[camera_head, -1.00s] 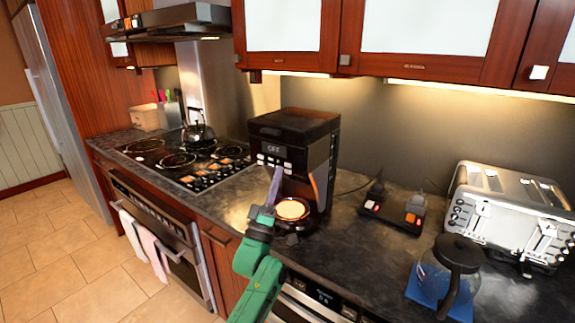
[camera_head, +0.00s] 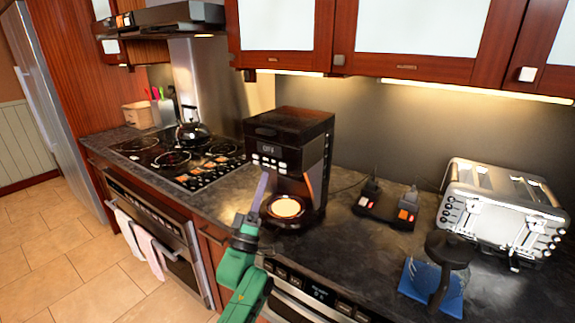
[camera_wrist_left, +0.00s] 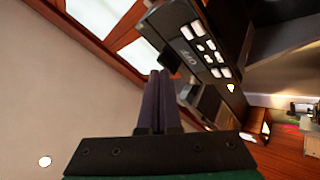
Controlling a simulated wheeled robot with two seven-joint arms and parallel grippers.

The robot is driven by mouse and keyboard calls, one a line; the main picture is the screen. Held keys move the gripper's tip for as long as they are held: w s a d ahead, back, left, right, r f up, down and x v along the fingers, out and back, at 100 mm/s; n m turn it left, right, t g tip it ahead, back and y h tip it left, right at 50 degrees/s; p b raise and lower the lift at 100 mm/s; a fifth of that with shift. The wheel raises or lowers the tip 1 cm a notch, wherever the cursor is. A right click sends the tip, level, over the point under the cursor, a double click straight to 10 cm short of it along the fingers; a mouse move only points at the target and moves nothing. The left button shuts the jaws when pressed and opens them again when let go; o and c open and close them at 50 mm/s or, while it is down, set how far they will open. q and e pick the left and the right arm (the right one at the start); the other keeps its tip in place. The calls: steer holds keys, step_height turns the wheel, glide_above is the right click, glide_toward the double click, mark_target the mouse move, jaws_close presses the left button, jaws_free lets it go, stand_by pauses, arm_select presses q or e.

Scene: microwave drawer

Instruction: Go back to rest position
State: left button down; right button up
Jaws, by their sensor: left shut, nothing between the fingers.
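My left gripper (camera_head: 259,194) is shut and empty on the green arm, just in front of and to the left of the black coffee maker (camera_head: 290,128). The coffee maker's display reads OFF, and a cup with a light filling (camera_head: 286,207) stands at its base. In the left wrist view the two dark fingers (camera_wrist_left: 160,98) are together, with the coffee maker's button panel (camera_wrist_left: 200,45) beyond them, up and to the right. My right gripper is not in view.
A kettle (camera_head: 191,134) sits on the stove at left. Wall cabinets (camera_head: 420,35) hang above.

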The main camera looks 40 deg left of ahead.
arm_select(q)
steer(key=w+d+f+m+g+h, duration=0.1)
steer(key=d+f+m+g+h, duration=0.2)
steer(key=d+f+m+g, duration=0.35)
steer(key=w+d+f+m+g+h, duration=0.1)
steer(key=d+f+m+g+h, duration=0.2)
steer(key=f, duration=0.6)
steer(key=s+d+f+m+g, duration=0.35)
steer(key=s+f+g, duration=0.2)
steer(key=f, duration=0.25)
steer(key=s+d+f+m+g, duration=0.1)
steer(key=s+f+m+g, duration=0.2)
steer(key=s, duration=0.5)
steer(key=s+d+f+m+g, duration=0.1)
steer(key=s+d+f+g, duration=0.15)
steer(key=s+g, duration=0.35)
steer(key=s+a+f, duration=0.1)
steer(key=s+f, duration=0.1)
steer(key=f, duration=1.1)
steer(key=s+f, duration=0.3)
steer(key=f, duration=1)
steer(key=s+a+f+g, duration=0.1)
steer(key=s+a+f, duration=0.2)
steer(key=s+f, duration=0.9)
steer(key=s, duration=0.3)
steer(key=shift+s, duration=0.15)
